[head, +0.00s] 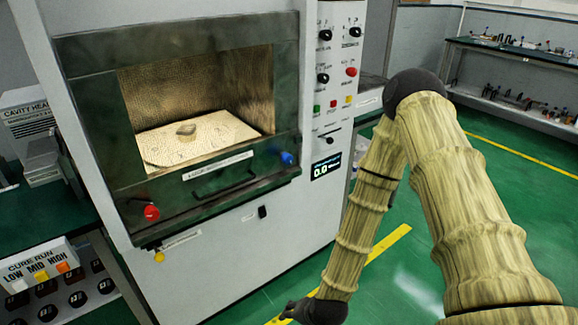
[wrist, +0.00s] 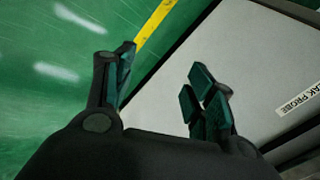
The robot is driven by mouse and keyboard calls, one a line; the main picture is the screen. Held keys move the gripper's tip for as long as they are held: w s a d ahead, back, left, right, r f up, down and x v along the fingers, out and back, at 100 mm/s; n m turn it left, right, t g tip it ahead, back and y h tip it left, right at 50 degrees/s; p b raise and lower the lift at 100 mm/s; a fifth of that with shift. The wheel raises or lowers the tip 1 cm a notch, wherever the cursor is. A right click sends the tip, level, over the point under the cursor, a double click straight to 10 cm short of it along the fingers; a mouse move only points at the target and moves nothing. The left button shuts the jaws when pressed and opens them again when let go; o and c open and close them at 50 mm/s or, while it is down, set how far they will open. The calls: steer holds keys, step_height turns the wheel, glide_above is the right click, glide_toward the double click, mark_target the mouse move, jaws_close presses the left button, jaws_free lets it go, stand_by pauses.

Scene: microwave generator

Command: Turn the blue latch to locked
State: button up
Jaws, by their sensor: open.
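The blue latch (head: 287,158) is a small blue knob at the lower right of the oven door's dark frame in the head view. The dark-framed door (head: 225,188) appears closed, with a handle below its window. My gripper (head: 290,312) is low near the floor, in front of the machine and well below the latch. In the wrist view my gripper (wrist: 160,88) has its fingers apart and nothing between them. The latch does not show in the wrist view, and its exact turn angle is too small to tell.
A red knob (head: 151,213) sits at the door's lower left. A control panel (head: 337,80) with knobs and buttons is right of the door. A bench with a cure-run box (head: 40,268) stands at left. Green floor (head: 500,220) is open at right.

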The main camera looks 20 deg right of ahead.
steer(key=w+r+m+t+b, duration=0.2)
steer(key=w+r+m+t, duration=0.4)
steer(key=w, duration=0.8)
steer(key=m+t+h+b, duration=0.1)
steer(key=m+t+b, duration=0.3)
steer(key=m, duration=0.7)
glide_toward(289, 160)
steer(key=x, duration=1.1)
steer(key=shift+d+f, duration=0.1)
